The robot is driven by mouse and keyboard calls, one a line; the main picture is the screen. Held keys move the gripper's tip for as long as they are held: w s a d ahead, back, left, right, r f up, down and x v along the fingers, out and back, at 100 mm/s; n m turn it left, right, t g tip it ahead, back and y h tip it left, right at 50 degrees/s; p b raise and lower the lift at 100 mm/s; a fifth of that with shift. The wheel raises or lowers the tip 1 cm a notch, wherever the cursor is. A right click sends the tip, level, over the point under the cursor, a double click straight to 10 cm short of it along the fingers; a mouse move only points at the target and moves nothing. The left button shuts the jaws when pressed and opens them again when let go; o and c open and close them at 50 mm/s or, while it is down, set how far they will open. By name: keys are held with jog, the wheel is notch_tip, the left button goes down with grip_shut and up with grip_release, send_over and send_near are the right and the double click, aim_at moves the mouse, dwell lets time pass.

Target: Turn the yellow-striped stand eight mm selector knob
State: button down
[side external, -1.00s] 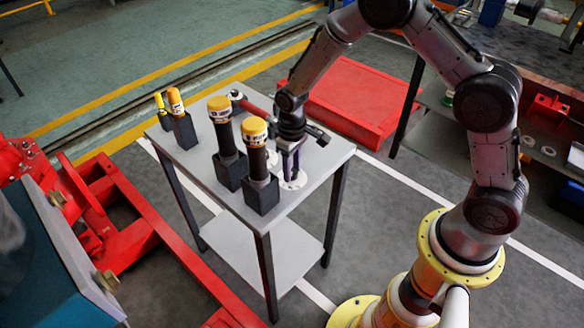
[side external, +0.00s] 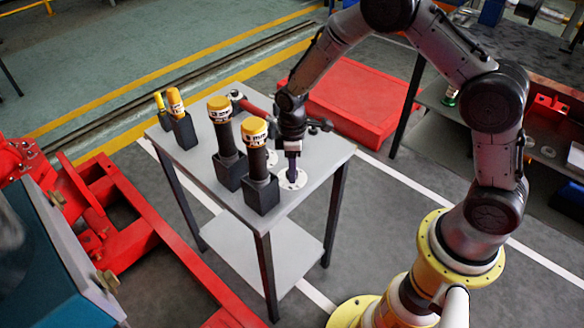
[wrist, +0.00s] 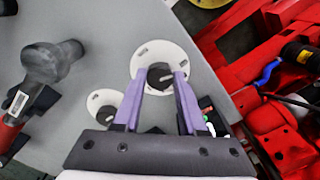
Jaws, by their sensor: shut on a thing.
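A white round dial plate with a dark selector knob (wrist: 160,76) in its middle lies on the grey table top. A light pointer line shows on the knob. My gripper (wrist: 160,78) has its two purple fingers on either side of this knob and is shut on it. In the side view my gripper (side external: 292,172) points straight down at the white plate (side external: 293,181), and the knob is hidden. A second white plate with a dark knob (wrist: 107,113) sits beside it, partly behind the left finger. I cannot make out a yellow stripe on either.
Several dark tools with yellow caps (side external: 254,130) stand in black holders on the table (side external: 230,92), close to the left of my gripper. A hammer with a grey head (wrist: 50,62) and red handle lies near. A red tray (side external: 345,100) is on the floor behind.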

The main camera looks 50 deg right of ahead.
jog(key=shift+w+r, duration=0.1)
dwell(0.3)
jog(key=shift+c, duration=2.3)
grip_release()
notch_tip(320, 180, up, 14)
